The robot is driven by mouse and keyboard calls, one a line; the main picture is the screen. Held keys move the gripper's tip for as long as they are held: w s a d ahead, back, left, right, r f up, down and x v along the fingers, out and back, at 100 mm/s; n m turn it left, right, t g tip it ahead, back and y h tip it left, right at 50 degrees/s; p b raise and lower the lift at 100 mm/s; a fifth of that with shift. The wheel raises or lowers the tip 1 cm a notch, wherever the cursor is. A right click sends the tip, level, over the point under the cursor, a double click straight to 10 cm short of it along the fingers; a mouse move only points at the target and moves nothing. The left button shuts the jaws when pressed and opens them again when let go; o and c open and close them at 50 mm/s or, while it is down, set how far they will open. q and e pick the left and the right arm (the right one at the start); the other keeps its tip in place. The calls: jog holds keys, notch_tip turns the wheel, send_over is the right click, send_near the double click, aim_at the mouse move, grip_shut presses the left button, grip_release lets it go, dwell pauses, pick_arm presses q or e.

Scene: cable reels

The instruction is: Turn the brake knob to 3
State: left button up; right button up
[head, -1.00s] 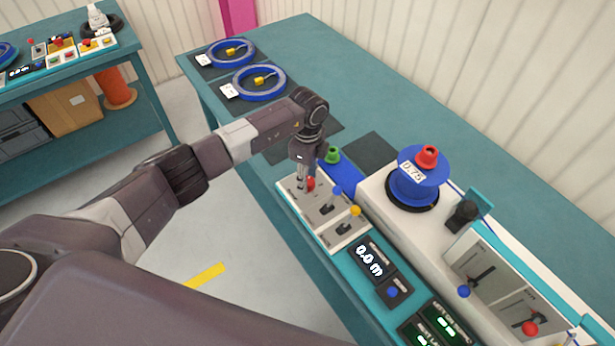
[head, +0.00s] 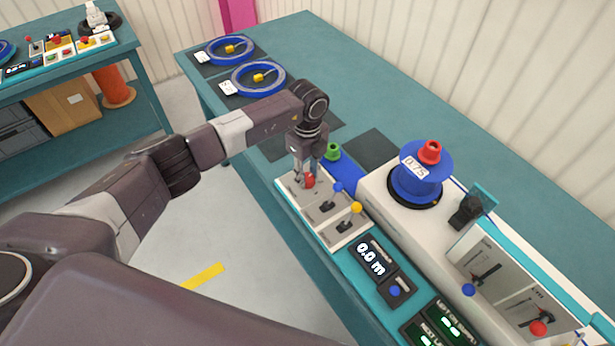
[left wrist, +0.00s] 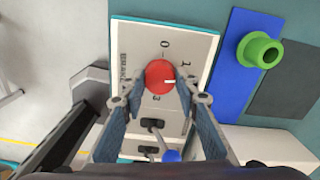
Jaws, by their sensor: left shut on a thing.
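The red brake knob (left wrist: 160,76) sits on a pale panel (left wrist: 205,45) marked "BRAKE". In the left wrist view its white mark points right, just below the 1. The 0 is at the top and the 3 below the knob; the 2 is not readable. In the head view the knob (head: 310,182) is partly covered by my left gripper (head: 303,180). My left gripper (left wrist: 160,92) points down at the panel, with one finger on each side of the knob, shut on it. My right gripper is not in view.
Levers with a blue tip (head: 338,187) and a yellow tip (head: 356,207) stand close beside the knob. A green peg (head: 333,152) is just behind. A display (head: 371,258) reads 0.0 m. A blue reel (head: 420,182) stands to the right.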

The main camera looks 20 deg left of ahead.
pick_arm(q)
jog(key=m+b, duration=0.4)
jog(key=m, duration=0.1)
jog(key=shift+f+m, duration=0.15)
jog(key=shift+m, duration=0.15)
jog(key=m+b, duration=0.3)
jog(key=m, duration=0.1)
jog(key=shift+w, duration=0.1)
jog(key=m+b, duration=0.4)
jog(key=m, duration=0.1)
jog(key=shift+m+b, duration=0.4)
jog(key=shift+r+m+b, duration=0.2)
jog(key=shift+m+b, duration=1.25)
jog(key=shift+m, duration=0.85)
